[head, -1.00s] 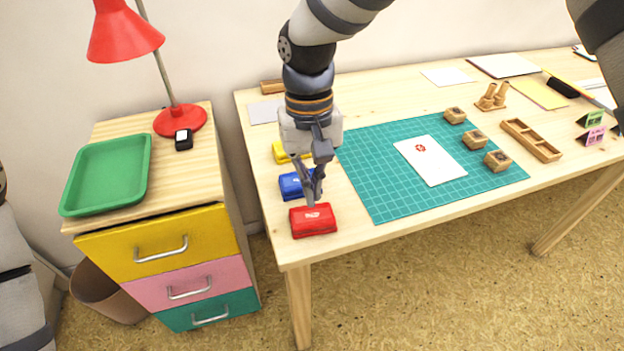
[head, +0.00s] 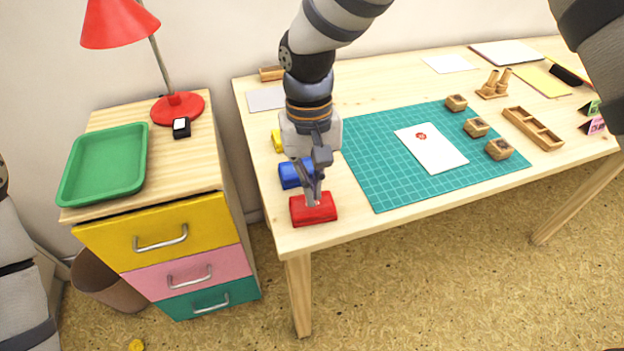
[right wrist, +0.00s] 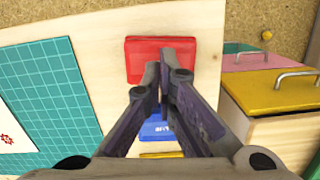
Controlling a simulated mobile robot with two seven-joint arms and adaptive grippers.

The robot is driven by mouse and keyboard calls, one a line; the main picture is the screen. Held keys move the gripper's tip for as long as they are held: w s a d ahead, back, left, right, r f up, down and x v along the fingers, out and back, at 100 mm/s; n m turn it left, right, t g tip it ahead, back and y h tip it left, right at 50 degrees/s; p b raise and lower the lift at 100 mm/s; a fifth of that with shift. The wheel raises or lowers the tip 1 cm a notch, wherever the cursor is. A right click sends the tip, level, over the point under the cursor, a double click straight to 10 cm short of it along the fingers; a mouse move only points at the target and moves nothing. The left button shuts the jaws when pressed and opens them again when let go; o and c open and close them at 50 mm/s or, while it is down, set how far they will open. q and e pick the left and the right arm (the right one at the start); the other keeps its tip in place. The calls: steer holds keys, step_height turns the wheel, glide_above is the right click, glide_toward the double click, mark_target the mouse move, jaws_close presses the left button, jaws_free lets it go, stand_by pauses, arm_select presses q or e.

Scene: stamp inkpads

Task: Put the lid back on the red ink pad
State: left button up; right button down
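The red ink pad (head: 324,213) sits near the front left corner of the table, with a red lid covering its top. It also shows in the right wrist view (right wrist: 146,47). I cannot tell whether the lid is fully seated. My right gripper (head: 313,203) points down at the lid, its tips at or just over the top. In the right wrist view its fingers (right wrist: 163,58) are together with nothing visible between them, and they hide part of the pad. My left gripper is out of view.
A blue ink pad (head: 288,176) and a yellow one (head: 277,141) stand behind the red one, partly hidden by my arm. A green cutting mat (head: 385,190) with a white card (head: 440,152) lies to the right. The table's front edge is close to the red pad.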

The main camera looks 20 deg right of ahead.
steer(key=shift+f, duration=0.9)
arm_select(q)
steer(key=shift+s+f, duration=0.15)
arm_select(e)
steer(key=shift+r, duration=0.1)
steer(key=shift+r, duration=1.3)
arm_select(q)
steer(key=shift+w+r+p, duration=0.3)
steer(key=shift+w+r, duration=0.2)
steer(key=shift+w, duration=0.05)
arm_select(e)
steer(key=shift+r, duration=2.2)
